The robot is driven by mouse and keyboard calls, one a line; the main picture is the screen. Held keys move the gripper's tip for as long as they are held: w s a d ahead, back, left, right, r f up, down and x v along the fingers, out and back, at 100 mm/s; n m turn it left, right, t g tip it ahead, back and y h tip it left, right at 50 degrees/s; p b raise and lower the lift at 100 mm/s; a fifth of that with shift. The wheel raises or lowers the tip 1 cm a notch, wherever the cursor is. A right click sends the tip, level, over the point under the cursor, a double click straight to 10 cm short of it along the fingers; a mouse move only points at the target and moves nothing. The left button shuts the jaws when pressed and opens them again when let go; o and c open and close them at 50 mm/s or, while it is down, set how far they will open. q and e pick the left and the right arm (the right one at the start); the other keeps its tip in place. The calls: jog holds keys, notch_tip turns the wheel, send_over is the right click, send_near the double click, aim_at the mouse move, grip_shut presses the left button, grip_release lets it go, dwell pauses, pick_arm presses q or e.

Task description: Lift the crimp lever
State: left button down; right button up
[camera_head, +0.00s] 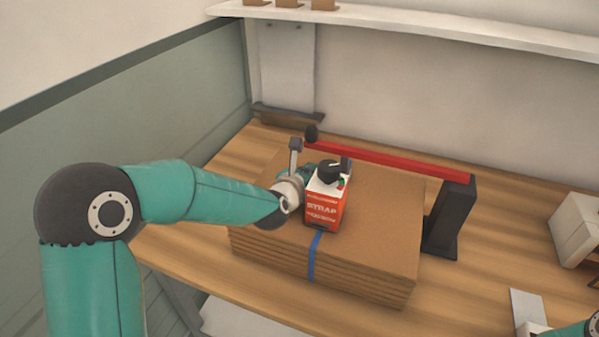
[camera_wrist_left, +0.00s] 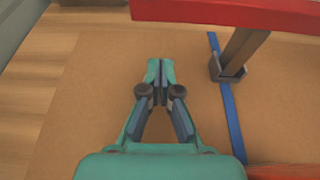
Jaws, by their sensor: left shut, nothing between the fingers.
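A long red bar (camera_head: 390,162) spans above the back of the cardboard stack, carried by a black post (camera_head: 449,218) on the right. It crosses the top of the left wrist view (camera_wrist_left: 225,12), where a brownish stem (camera_wrist_left: 242,50) runs down to a dark foot by the blue strap. I cannot tell surely which part is the crimp lever. My left gripper (camera_wrist_left: 160,68) is shut and empty over the cardboard, left of the strap and apart from the stem. In the head view its fingers are mostly hidden by the box; the wrist (camera_head: 287,190) shows.
A red and white box marked STRAP (camera_head: 322,212) with a black knob stands on the cardboard stack (camera_head: 385,235). A blue strap (camera_head: 314,255) runs down its front. A pale box (camera_head: 575,228) sits at right on the wooden table. A shelf (camera_head: 420,28) is on the wall.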

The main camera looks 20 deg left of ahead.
pick_arm(q)
jog(key=r+p, duration=0.1)
jog(key=r, duration=0.1)
jog(key=r+p, duration=0.1)
jog(key=r, duration=0.1)
jog(key=shift+w, duration=0.2)
jog(key=shift+w+f, duration=0.1)
